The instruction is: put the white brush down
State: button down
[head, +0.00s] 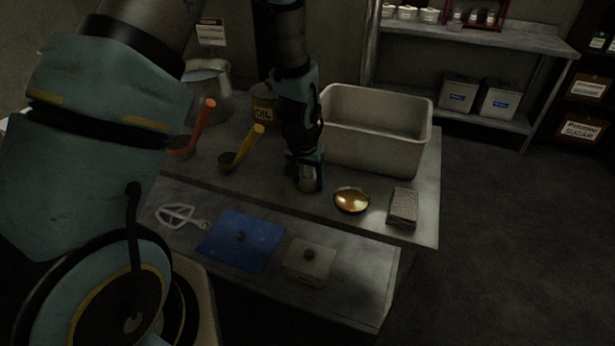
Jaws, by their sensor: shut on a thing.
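My gripper (306,178) points down over the front part of the grey table (260,192), left of a small bowl. It is shut on the white brush (308,185), of which only a small pale part shows between the fingers. The rest of the brush is hidden by the fingers. I cannot tell whether the brush touches the table top.
Right of my gripper are a bowl with amber contents (351,201), a grey sponge-like block (403,207) and a large beige bin (378,150). Left are a yellow-handled ladle (243,147) and an orange-handled ladle (204,122).

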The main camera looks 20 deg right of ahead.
jog(key=shift+f, duration=0.15)
jog(key=shift+c, duration=0.2)
grip_release()
jog(key=shift+r, duration=0.2)
jog(key=b+v, duration=0.2)
jog(key=v, duration=1)
jog(key=s+a+r+n+y, duration=0.1)
jog(key=a+r+n, duration=0.2)
jog(key=a, duration=2.4)
jog(key=n, duration=0.4)
jog(key=shift+a+r+g+y, duration=0.25)
jog(key=shift+a+g+y, duration=0.05)
jog(key=shift+a, duration=0.05)
